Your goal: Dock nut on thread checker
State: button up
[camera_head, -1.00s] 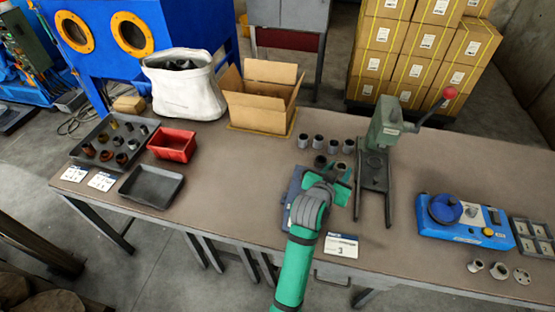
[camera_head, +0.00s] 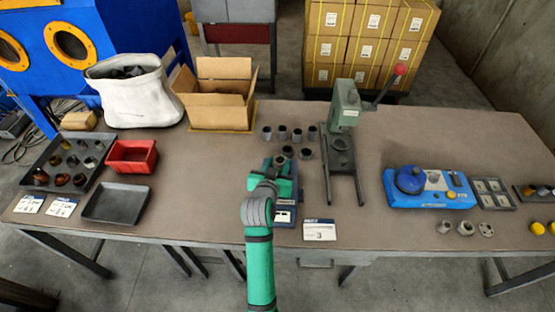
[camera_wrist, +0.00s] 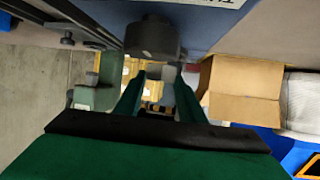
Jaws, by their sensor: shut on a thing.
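The thread checker looks to be the dark blue plate (camera_head: 285,213) lying near the table's front edge, partly hidden by my arm. My gripper (camera_head: 284,168) is over its far part and covers most of it. In the wrist view, which looks upside down, the blue plate (camera_wrist: 215,18) bears a dark round cylinder (camera_wrist: 152,38) close to the fingertips. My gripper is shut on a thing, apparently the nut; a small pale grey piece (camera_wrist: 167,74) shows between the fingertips. I cannot tell whether it touches the cylinder.
Several grey cylinders (camera_head: 282,132) stand just behind the gripper. A green lever press (camera_head: 343,115) stands to the right, a number card (camera_head: 319,230) in front. A blue device (camera_head: 428,188) is further right. A red bin (camera_head: 132,156) and a cardboard box (camera_head: 222,95) are left.

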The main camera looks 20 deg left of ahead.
jog(key=shift+f, duration=0.6)
jog(key=shift+f, duration=0.65)
dwell(1.3)
jog(key=o, duration=0.9)
jog(key=shift+s, duration=0.1)
jog(key=shift+v, duration=5.5)
